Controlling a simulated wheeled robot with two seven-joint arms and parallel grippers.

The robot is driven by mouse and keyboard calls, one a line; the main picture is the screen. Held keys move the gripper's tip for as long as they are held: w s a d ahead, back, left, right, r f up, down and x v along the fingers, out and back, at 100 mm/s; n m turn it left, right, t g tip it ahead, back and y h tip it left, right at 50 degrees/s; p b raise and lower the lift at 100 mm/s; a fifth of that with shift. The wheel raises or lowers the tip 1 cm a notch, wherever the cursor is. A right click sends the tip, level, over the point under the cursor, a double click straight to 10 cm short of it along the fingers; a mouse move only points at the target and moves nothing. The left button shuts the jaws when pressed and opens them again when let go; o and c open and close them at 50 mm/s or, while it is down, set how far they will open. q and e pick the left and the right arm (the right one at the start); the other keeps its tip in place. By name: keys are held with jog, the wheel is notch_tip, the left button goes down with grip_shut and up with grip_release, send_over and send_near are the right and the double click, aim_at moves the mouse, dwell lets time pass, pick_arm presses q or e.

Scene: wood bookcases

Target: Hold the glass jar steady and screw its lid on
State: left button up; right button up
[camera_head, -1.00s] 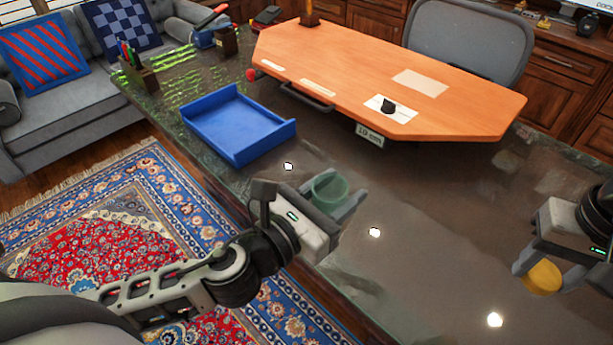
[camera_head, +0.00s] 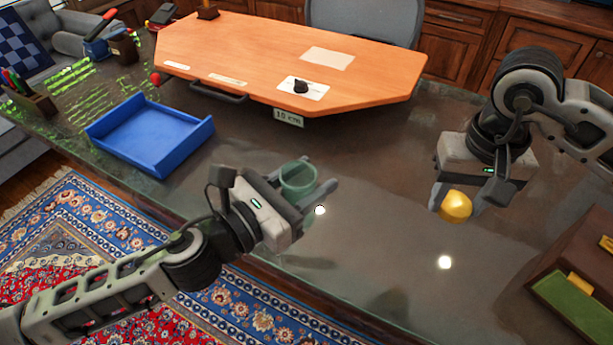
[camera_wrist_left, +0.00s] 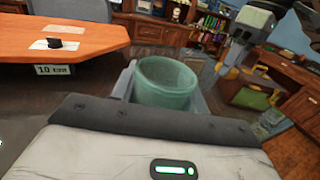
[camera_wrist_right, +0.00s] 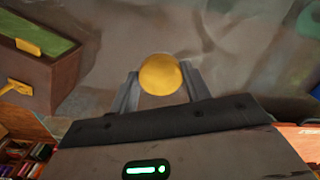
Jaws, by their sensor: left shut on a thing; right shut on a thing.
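The green glass jar (camera_head: 297,178) is upright and open at the top, near the front edge of the desk in the head view. My left gripper (camera_head: 318,185) is shut on its sides; the jar also shows between the fingers in the left wrist view (camera_wrist_left: 166,84). The yellow lid (camera_head: 456,207) is held by my right gripper (camera_head: 455,205), to the right of the jar and apart from it. In the right wrist view the round lid (camera_wrist_right: 160,74) sits between the fingertips. The jar's base is partly hidden by the left gripper.
A blue tray (camera_head: 150,136) lies on the dark desk (camera_head: 375,235) at the left. An orange board (camera_head: 270,55) with a black knob (camera_head: 301,86) stands behind the jar. A brown box with a green panel (camera_head: 567,306) is at the lower right. The desk between both grippers is clear.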

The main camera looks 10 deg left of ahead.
jog(key=w+a+r, duration=0.2)
jog(key=a+r, duration=0.4)
jog(key=a, duration=0.5)
notch_tip(320, 180, up, 7)
send_over(299, 198)
jog(key=w, duration=0.2)
jog(key=shift+a+r+m, duration=0.15)
jog(key=shift+a+m, duration=0.15)
jog(key=shift+m, duration=0.1)
jog(key=shift+w+f, duration=0.1)
jog(key=shift+f, duration=1.95)
jog(key=shift+f, duration=0.9)
jog(key=shift+f, duration=0.55)
